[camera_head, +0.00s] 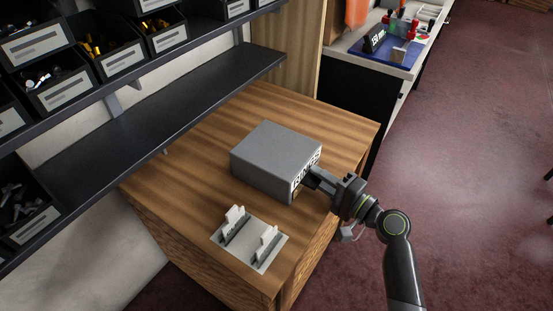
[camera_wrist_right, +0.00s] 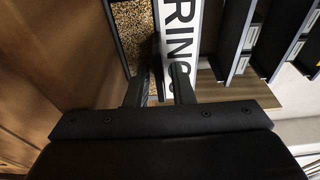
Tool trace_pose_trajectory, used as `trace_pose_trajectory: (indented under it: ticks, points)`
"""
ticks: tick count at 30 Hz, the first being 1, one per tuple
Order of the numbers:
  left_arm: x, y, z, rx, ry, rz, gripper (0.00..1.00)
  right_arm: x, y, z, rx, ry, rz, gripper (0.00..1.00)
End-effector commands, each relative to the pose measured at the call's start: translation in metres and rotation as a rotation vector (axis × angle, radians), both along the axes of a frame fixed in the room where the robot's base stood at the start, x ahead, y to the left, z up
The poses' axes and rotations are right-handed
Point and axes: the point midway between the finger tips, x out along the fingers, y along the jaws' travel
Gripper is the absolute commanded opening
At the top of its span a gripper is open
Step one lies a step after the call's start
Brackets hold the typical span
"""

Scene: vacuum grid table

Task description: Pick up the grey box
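The grey box (camera_head: 272,158) sits on the wooden table, with a white label with black lettering on its right-hand face. My right gripper (camera_head: 312,178) reaches in from the right, at that labelled face. In the right wrist view its two fingers (camera_wrist_right: 158,88) stand apart, with a gap between them, close to the white label (camera_wrist_right: 182,35). A dark edge and a speckled brown surface show behind the fingers. I cannot tell whether the fingertips touch the box. The box rests on the table. My left gripper is not in view.
A pale plate (camera_head: 262,256) with two upright white pieces lies on the table (camera_head: 335,130) in front of the box. A dark shelf (camera_head: 170,110) runs along the left, with bins of parts above. A side bench (camera_head: 400,70) with small items stands at the back right.

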Motion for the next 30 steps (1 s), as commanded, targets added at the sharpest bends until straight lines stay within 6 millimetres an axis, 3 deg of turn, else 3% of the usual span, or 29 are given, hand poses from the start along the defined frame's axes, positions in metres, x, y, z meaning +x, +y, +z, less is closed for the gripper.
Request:
trace_pose_trajectory:
  ticks: [5,20,23,30]
  points:
    - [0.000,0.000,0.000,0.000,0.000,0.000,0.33,0.000,0.000,0.000,0.000,0.000,0.000,0.00]
    - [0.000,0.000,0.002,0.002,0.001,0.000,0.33,0.000,0.000,0.005,0.004,-0.003,0.000,0.00]
    - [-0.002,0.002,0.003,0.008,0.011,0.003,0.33,0.000,0.000,0.017,0.003,-0.007,0.000,0.00]
    - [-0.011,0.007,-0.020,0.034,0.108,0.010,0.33,0.000,0.000,0.066,0.003,-0.010,0.000,0.00]
